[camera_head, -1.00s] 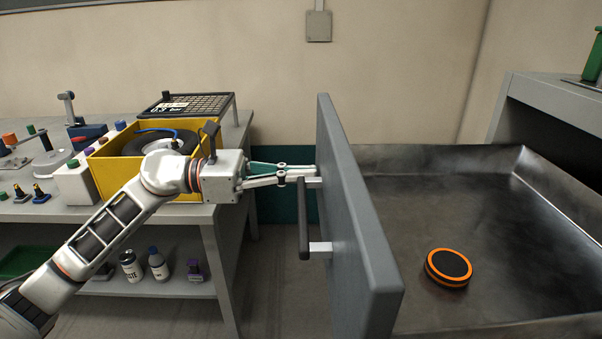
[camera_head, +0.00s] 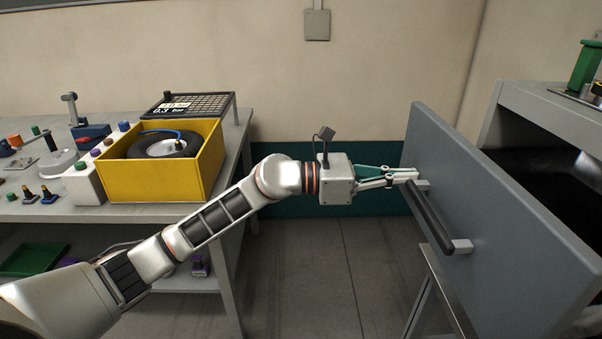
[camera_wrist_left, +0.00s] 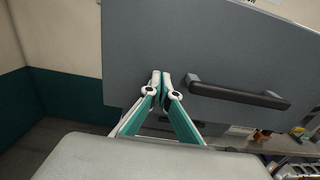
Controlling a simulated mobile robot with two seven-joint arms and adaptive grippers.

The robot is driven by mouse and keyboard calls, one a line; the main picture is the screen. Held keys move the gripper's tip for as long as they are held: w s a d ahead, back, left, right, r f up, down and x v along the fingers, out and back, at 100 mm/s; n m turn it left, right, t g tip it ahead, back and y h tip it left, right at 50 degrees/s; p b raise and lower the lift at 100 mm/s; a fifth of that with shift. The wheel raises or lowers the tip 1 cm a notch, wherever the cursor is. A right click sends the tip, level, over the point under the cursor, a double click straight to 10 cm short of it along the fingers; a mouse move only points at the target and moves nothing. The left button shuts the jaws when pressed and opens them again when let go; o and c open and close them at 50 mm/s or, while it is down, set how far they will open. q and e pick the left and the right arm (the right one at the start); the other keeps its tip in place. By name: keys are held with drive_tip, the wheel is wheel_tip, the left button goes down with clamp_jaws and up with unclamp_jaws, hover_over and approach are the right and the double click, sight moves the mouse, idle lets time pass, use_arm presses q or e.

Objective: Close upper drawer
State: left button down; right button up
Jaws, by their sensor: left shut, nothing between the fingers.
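In the left wrist view the shut fingertips (camera_wrist_left: 160,75) are against or very near the panel (camera_wrist_left: 220,50), left of the handle (camera_wrist_left: 240,94). The drawer's inside is mostly hidden by the panel. My right gripper is not in view.
A workbench (camera_head: 225,150) at the left carries a yellow box (camera_head: 160,182) with a tyre (camera_head: 160,146) in it, and several tools. A green object (camera_head: 585,65) is on top of the cabinet. The floor (camera_head: 320,270) between bench and cabinet is clear.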

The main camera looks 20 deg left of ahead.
use_arm(q)
drive_tip(key=b+x, duration=0.1)
drive_tip(key=x, duration=1.4)
drive_tip(key=shift+w+d, duration=0.1)
drive_tip(key=shift+w, duration=0.05)
